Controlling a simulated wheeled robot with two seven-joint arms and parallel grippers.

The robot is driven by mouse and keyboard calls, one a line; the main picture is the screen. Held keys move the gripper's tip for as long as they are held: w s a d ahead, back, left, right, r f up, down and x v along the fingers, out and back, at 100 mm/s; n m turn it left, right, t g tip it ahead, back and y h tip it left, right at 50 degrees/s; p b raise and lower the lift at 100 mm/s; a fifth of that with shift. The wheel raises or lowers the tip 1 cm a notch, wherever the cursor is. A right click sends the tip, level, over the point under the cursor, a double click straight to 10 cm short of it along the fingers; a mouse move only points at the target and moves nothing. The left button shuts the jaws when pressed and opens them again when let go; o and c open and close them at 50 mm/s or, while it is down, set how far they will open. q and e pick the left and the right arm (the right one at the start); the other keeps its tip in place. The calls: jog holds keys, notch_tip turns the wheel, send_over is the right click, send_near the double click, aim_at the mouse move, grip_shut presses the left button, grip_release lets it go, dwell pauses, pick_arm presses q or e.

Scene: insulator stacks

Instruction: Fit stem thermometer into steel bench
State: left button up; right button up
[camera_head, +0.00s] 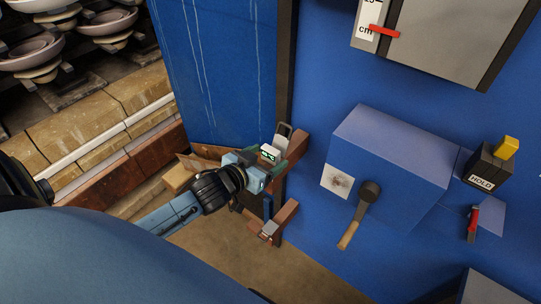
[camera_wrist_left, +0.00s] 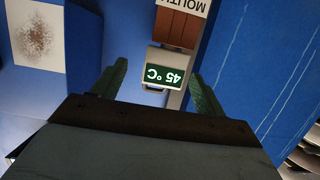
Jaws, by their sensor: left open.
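The thermometer's small white head with a dark green display (camera_head: 269,153) is at the brown bracket on the blue panel. In the left wrist view the display (camera_wrist_left: 165,74) reads 45 °C upside down. My left gripper (camera_head: 262,168) is open at the display. In the wrist view its two green fingers (camera_wrist_left: 155,88) stand on either side of the display, with a gap on each side. The stem is not visible in the wrist view. I cannot tell which blue steel part is the bench.
A blue box (camera_head: 388,165) with a wooden-handled lever (camera_head: 358,213) stands to the right. A lower brown bracket (camera_head: 272,224) lies below. A yellow-topped HOLD block (camera_head: 491,163) and a grey gauge panel (camera_head: 440,38) are farther right. Stacked insulators (camera_head: 108,24) fill the upper left.

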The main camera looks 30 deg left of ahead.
aim_at(275, 151)
pick_arm(q)
jog(key=x, duration=0.4)
jog(key=shift+w+a, duration=0.2)
jog(key=shift+w, duration=0.15)
jog(key=c, duration=1.1)
